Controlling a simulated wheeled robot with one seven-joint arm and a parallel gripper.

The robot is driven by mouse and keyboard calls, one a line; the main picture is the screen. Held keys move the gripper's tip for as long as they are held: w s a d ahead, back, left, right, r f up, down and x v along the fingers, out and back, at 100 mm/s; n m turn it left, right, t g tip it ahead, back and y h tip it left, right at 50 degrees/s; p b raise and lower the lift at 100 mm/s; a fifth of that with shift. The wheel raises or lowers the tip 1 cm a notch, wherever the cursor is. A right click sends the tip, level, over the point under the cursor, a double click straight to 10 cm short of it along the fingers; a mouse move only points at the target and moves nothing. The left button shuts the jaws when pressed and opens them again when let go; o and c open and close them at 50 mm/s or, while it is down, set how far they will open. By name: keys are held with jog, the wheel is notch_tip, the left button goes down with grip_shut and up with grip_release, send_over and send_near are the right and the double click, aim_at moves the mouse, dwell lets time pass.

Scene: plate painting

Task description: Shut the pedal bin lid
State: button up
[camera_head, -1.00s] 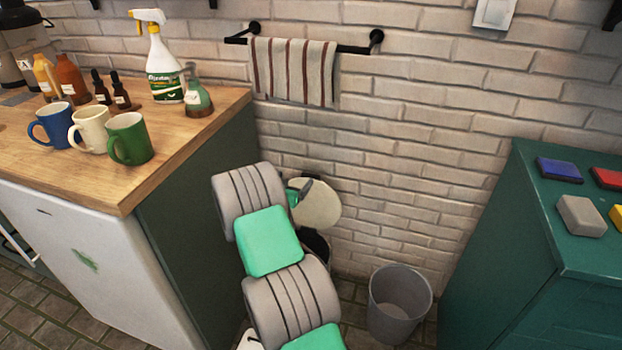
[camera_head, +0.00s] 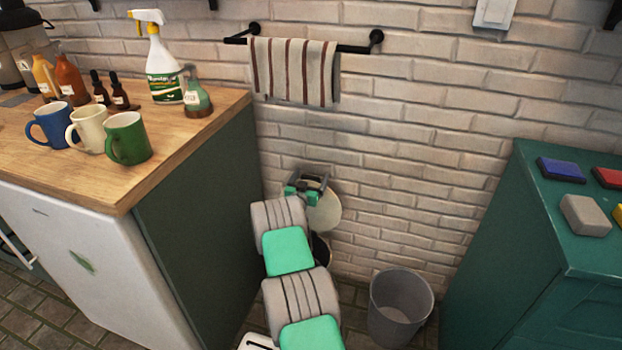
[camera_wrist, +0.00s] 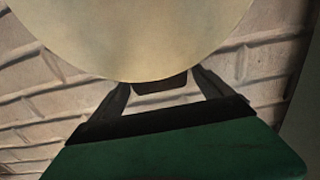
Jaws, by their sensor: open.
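The pedal bin's round cream lid (camera_head: 325,212) stands raised, close to the brick wall, in the head view. The dark bin body (camera_head: 320,247) is mostly hidden behind my arm. My gripper (camera_head: 309,179) is at the lid's upper left edge, with its fingers apart and nothing between them that I can make out. In the wrist view the lid (camera_wrist: 130,35) fills the upper middle, and its lower edge lies between and just beyond the fingertips of my gripper (camera_wrist: 161,78). I cannot tell whether they touch it.
A grey open bucket (camera_head: 400,305) stands on the floor to the right. The dark green side of a wood-topped counter (camera_head: 200,215) is close on the left. A green cabinet (camera_head: 530,240) bounds the right. A striped towel (camera_head: 293,72) hangs above on a rail.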

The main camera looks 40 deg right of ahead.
jog(key=shift+c, duration=0.3)
jog(key=shift+a, duration=0.1)
grip_shut()
dwell(0.5)
